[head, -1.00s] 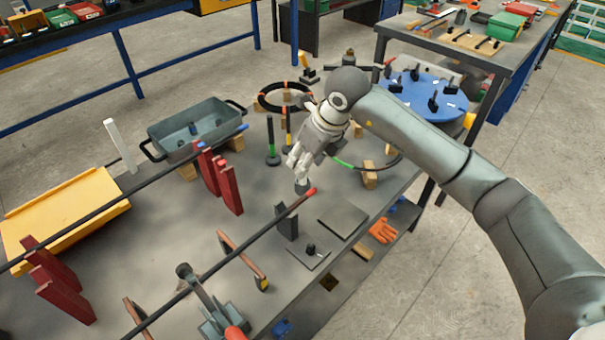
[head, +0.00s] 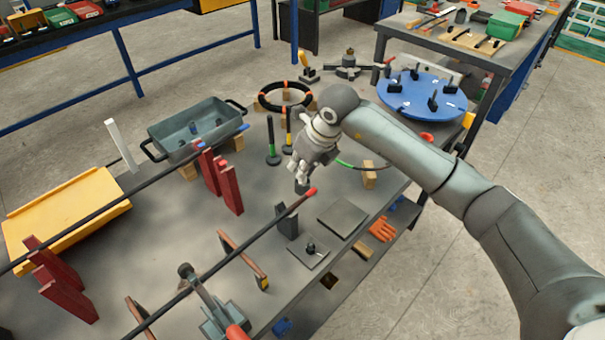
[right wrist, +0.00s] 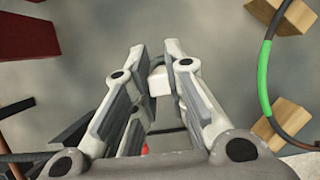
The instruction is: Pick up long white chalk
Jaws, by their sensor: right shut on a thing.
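My left gripper is not in view.
A grey tray (head: 181,138) and dark red uprights (head: 230,189) stand to the left. A long dark bar with a red tip (head: 310,191) ends close to the gripper. A cable with a green band (right wrist: 263,78) and wooden blocks (right wrist: 288,121) lie to the right.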

